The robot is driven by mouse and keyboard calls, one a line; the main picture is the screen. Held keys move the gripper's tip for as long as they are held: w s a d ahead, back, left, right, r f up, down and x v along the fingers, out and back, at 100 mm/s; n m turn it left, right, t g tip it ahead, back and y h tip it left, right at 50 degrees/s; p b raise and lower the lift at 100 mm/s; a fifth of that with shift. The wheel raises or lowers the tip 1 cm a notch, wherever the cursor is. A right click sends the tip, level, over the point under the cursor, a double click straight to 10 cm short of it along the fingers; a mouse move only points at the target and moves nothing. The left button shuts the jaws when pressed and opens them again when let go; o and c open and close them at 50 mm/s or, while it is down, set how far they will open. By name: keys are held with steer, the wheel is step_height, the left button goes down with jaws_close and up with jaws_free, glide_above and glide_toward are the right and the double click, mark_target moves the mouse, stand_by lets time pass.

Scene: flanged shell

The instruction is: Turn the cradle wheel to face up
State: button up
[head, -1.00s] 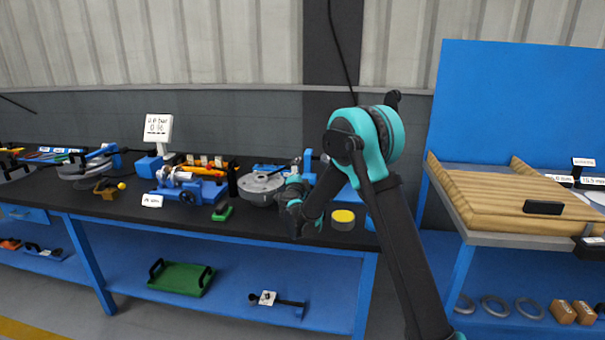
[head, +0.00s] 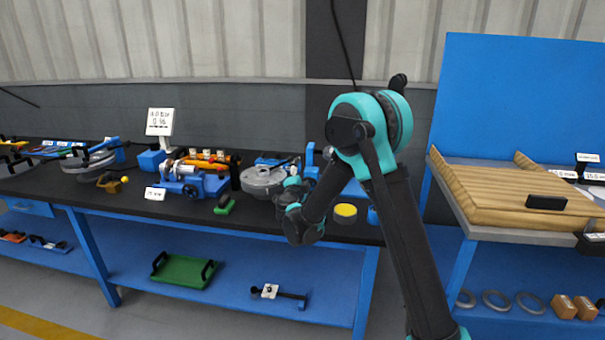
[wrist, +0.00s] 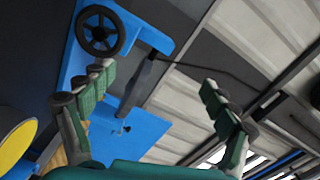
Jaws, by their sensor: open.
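A dark spoked handwheel (wrist: 100,30) sits on a blue bracket (wrist: 152,36) at the upper left of the wrist view; it looks like the cradle wheel. Its face is turned toward the wrist camera. My gripper (wrist: 157,80) is open and empty, its green-grey fingers spread, with the left finger just below the wheel in the picture. A dark bar shows between the fingers. In the head view, the blue frame (head: 309,153) stands behind my arm, which hides most of it. The wheel cannot be made out there. A grey round flanged part (head: 262,180) lies to its left.
A yellow-topped cylinder (head: 345,211) stands by my arm at the bench's right end. Left along the black bench are a green block (head: 224,206), a blue vise-like fixture (head: 200,187) and a display (head: 159,122). A wooden tray (head: 510,200) is at right.

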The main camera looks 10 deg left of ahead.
steer(key=s, duration=1.1)
steer(key=shift+a, duration=0.2)
stand_by(0.6)
steer(key=shift+s+r, duration=0.1)
steer(key=s+d+r+n+g+y, duration=0.1)
steer(key=s+d+r+n+y, duration=0.2)
steer(key=d+r+n+y, duration=0.65)
steer(key=s+d+f+n+g+h, duration=0.2)
steer(key=s+d+f+g+h, duration=0.2)
steer(key=s+d+f, duration=0.7)
steer(key=s+d+f+n+g+h, duration=0.3)
steer(key=s+d+f+g+h, duration=0.2)
steer(key=s+d+f+g, duration=0.3)
steer(key=s+d+f, duration=0.4)
steer(key=s+d, duration=0.2)
steer(key=s, duration=0.2)
steer(key=shift+s+d+f+g, duration=0.15)
steer(key=shift+s+g, duration=0.25)
